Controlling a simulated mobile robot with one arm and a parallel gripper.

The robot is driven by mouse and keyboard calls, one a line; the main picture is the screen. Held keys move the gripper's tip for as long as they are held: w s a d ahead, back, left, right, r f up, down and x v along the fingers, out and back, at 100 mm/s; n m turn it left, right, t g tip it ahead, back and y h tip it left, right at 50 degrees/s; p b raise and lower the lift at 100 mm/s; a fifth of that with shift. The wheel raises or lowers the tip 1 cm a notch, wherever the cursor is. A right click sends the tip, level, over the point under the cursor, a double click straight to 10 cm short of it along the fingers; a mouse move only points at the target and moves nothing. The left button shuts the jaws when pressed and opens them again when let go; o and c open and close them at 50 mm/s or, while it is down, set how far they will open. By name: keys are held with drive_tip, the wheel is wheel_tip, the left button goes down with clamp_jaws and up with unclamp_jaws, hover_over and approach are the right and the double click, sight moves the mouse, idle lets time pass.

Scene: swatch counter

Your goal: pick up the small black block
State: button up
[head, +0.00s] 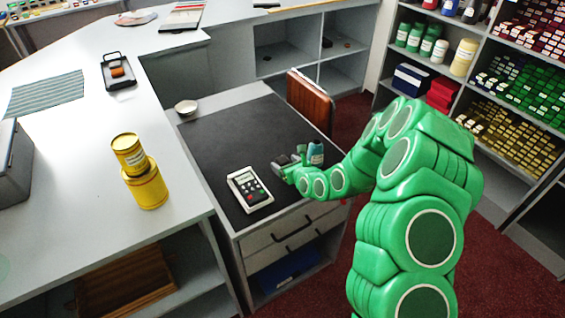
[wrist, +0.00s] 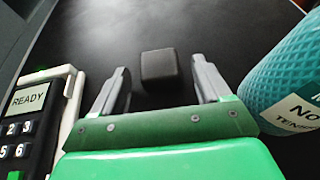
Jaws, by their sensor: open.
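The small black block (wrist: 158,68) lies on the dark counter top in the wrist view, ahead of my gripper (wrist: 160,82) and lined up with the gap between its fingers. The grey fingers are apart, one to each side of the block's near end, with a gap showing on both sides. Nothing is held. In the head view my gripper (head: 281,164) is low over the dark mat (head: 215,135), and I cannot make out the block there.
A teal labelled bottle (wrist: 290,72) stands close on the right. A small bowl (head: 186,107) sits at the back left. The mat between is clear.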

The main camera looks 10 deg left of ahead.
drive_tip(key=c, duration=1.1)
drive_tip(key=shift+r, duration=0.1)
